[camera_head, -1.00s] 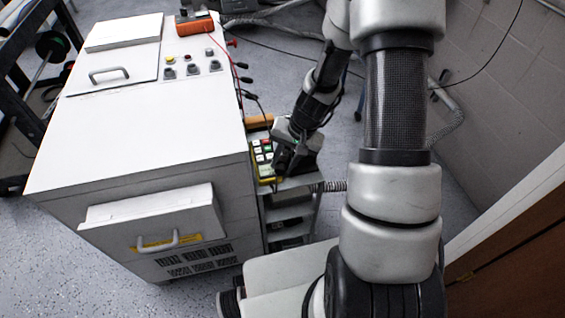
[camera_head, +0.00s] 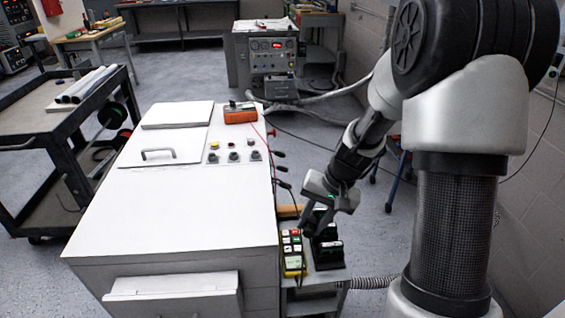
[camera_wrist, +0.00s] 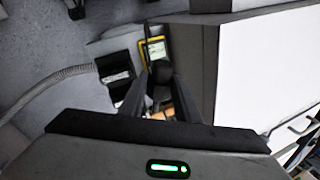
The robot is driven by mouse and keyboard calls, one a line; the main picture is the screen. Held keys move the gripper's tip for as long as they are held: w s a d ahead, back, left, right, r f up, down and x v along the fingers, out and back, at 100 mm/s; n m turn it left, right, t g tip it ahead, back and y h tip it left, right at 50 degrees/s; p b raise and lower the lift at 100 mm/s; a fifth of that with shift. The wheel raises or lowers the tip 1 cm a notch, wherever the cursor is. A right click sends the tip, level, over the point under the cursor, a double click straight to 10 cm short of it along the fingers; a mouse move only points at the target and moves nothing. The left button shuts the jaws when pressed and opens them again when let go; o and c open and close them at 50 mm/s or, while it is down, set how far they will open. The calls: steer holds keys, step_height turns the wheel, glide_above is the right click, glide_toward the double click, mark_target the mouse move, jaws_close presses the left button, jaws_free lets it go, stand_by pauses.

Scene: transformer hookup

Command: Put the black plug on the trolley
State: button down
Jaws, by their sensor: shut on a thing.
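My gripper (camera_head: 306,222) hangs above the small grey shelf at the right side of the white cabinet. It is shut on the black plug (camera_wrist: 160,72), a small dark shape between the fingertips in the wrist view. In the head view I cannot separate the plug from the dark fingers. The dark trolley (camera_head: 28,124) stands at the left, beyond the cabinet and well away from my gripper.
White tubes (camera_head: 88,84) lie on the trolley's top. The white cabinet (camera_head: 180,215) stands between. A yellow meter (camera_head: 292,258) and a black block (camera_head: 328,252) sit on the grey shelf (camera_head: 325,280). An orange device (camera_head: 240,116) and leads are on the cabinet.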

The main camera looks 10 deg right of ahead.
step_height(320, 180, up, 12)
steer(key=n+g+p, duration=0.1)
steer(key=n+p, duration=0.1)
steer(key=n, duration=0.2)
step_height(320, 180, up, 7)
steer(key=p, duration=1.6)
glide_above(314, 222)
steer(key=s, duration=0.2)
step_height(314, 222, down, 23)
steer(key=w+m+t+b, duration=0.1)
steer(key=m+b, duration=0.4)
steer(key=b, duration=1.3)
steer(key=shift+r+m, duration=0.2)
steer(key=shift+m, duration=0.1)
step_height(314, 222, down, 10)
steer(key=b, duration=0.3)
steer(key=shift+r, duration=0.25)
steer(key=shift+f, duration=0.2)
steer(key=c, duration=1.3)
jaws_free()
steer(key=shift+c, duration=0.2)
